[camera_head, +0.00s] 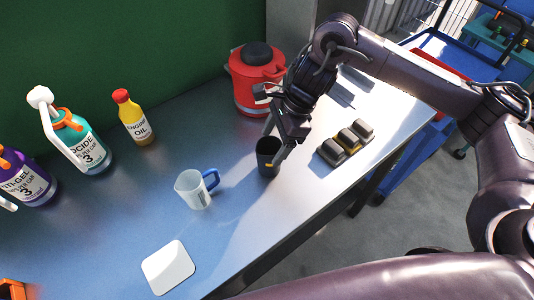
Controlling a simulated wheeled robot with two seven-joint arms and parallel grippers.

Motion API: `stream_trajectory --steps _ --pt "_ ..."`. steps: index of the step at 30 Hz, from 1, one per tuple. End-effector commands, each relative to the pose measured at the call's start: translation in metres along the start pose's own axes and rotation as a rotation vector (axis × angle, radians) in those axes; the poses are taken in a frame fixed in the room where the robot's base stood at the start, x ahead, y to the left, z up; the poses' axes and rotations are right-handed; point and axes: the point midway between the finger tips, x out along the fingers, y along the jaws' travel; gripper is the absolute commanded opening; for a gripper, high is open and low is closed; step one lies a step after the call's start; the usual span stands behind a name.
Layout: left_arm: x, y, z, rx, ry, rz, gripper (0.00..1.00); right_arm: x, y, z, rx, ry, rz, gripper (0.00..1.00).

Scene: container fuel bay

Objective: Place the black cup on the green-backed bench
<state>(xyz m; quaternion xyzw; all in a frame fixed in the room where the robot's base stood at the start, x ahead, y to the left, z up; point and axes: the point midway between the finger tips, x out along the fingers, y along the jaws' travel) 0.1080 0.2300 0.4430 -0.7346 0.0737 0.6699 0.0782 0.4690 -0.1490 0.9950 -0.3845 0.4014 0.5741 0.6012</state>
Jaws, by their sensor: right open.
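The black cup (267,163) stands upright on the grey top of the green-backed bench (125,215), near its front edge. The bench's green back panel (150,45) rises behind it. My right gripper (277,150) is open at the cup, its fingers reaching down around the rim. One finger covers part of the cup's right side, and I cannot tell whether it touches. My left gripper is not in view.
A clear mug with a blue handle (194,189) stands left of the cup, and dark blocks (345,143) lie to its right. A red jug (252,80), a yellow oil bottle (133,119) and a teal bottle (80,143) stand behind. A white pad (168,267) lies in front.

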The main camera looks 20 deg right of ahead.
Motion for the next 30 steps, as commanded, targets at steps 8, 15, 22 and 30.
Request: stream_trajectory --steps 8,15,22,30 --pt "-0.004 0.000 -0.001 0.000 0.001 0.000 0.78 -0.050 -0.001 0.000 -0.001 0.002 -0.003 0.73" --pt "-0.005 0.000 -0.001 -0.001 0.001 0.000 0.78 -0.061 0.000 0.000 0.000 0.000 0.001 0.73" --pt "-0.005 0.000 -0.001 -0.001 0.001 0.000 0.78 -0.061 0.000 0.000 0.000 0.000 0.001 0.73" --pt "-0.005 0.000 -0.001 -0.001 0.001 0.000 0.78 -0.060 0.000 0.000 0.000 0.000 0.001 0.73"
